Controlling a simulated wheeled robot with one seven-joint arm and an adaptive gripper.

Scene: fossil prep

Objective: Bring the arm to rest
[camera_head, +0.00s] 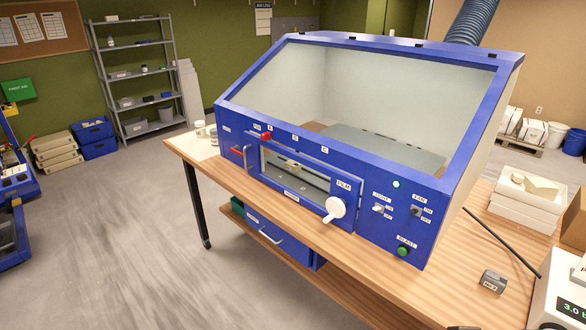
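My gripper is not in the head view, and I cannot make out any part of my arm. A blue blasting cabinet (375,175) with a large sloped clear window stands on a wooden bench (345,272). Its front has a slotted window marked FILM, a white knob (335,209), a red lever (238,151), LIGHT and FAN switches and a green BLAST button (403,252). A small lamp above the FAN switch is lit. A grey plate shows through the window inside.
White trays (528,195), a dark rod (500,240), a small grey labelled block (493,282) and a scale with a lit display (562,300) are on the bench's right. A blue drawer (270,235) is below. Shelves (140,75) stand behind.

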